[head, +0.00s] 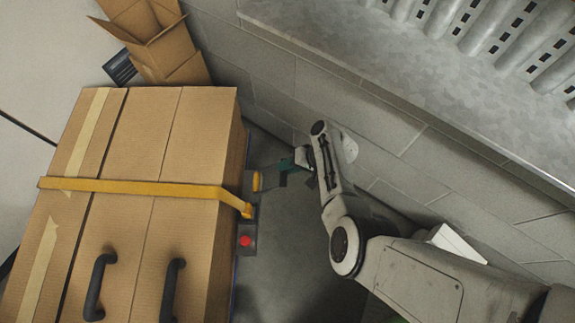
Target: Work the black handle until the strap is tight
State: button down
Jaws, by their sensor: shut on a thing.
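A yellow strap (140,187) runs across the top of large brown cartons (150,130) and bends down over their right edge. Beside that edge is a small dark fitting with a yellow part (257,182). A dark handle (270,177) reaches from it to the right, towards my gripper. My gripper (284,172) is at the handle's outer end, shut on it. The gripper is small and partly dark in the picture, so its exact hold on the handle is hard to see. The strap lies flat on the carton tops; its lower end is mostly hidden.
A grey box with a red button (245,240) sits just below the fitting. Two black grab handles (172,290) stand at the cartons' near side. An open carton (155,45) is at the back. A block wall and ledge (400,90) bound the right side.

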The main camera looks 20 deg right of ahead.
jog(key=c, duration=0.9)
grip_release()
jog(key=shift+d, duration=0.1)
jog(key=p+v, duration=0.5)
jog(key=v, duration=0.5)
jog(key=shift+s+d+r, duration=0.15)
jog(key=shift+d+r, duration=0.05)
